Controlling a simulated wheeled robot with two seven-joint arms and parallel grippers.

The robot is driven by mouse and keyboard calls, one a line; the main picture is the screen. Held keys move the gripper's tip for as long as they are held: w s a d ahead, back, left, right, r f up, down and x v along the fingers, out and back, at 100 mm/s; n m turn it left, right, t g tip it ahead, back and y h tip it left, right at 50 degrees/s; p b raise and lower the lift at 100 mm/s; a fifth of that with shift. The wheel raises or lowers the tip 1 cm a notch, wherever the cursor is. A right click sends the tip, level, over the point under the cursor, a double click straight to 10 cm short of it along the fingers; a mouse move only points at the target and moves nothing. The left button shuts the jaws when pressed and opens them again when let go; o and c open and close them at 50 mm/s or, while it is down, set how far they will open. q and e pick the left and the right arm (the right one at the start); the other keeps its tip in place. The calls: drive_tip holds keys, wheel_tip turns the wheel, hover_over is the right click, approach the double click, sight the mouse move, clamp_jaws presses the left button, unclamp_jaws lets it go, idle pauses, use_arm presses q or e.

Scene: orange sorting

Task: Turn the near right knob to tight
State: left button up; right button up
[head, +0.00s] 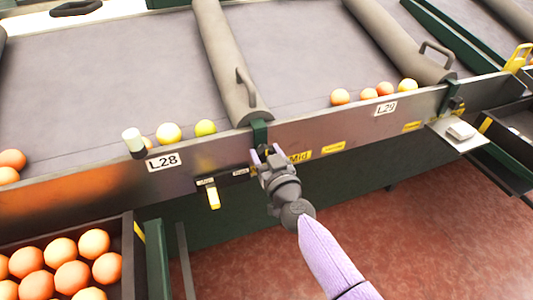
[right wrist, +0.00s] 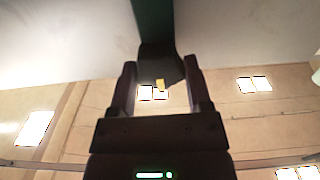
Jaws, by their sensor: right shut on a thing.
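My right gripper (head: 264,152) is at the front metal rail, just left of the yellow "Mid" label (head: 298,157). In the right wrist view, the fingers of my right gripper (right wrist: 161,88) stand on both sides of a dark knob (right wrist: 162,62) with a small yellow mark, and are shut on it. In the head view the gripper mostly hides this knob. Its exact setting cannot be told. My left gripper is not in view.
A dark crate (head: 128,255) of oranges stands at lower left. Red floor (head: 430,230) is clear at lower right.

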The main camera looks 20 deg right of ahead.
drive_tip(key=shift+c, duration=1.1)
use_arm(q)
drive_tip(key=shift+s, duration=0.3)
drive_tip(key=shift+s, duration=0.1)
use_arm(e)
drive_tip(key=shift+m, duration=0.3)
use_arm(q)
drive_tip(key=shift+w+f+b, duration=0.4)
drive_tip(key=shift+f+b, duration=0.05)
use_arm(e)
drive_tip(key=shift+d+f+m, duration=0.1)
drive_tip(key=shift+m, duration=2.8)
drive_tip(key=shift+d+f+m, duration=0.1)
drive_tip(key=shift+f+m, duration=0.05)
drive_tip(key=shift+m, duration=2.75)
drive_tip(key=shift+d+f+m, duration=0.1)
drive_tip(key=shift+m, duration=2.8)
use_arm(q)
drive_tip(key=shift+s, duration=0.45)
use_arm(e)
drive_tip(key=o, duration=1.3)
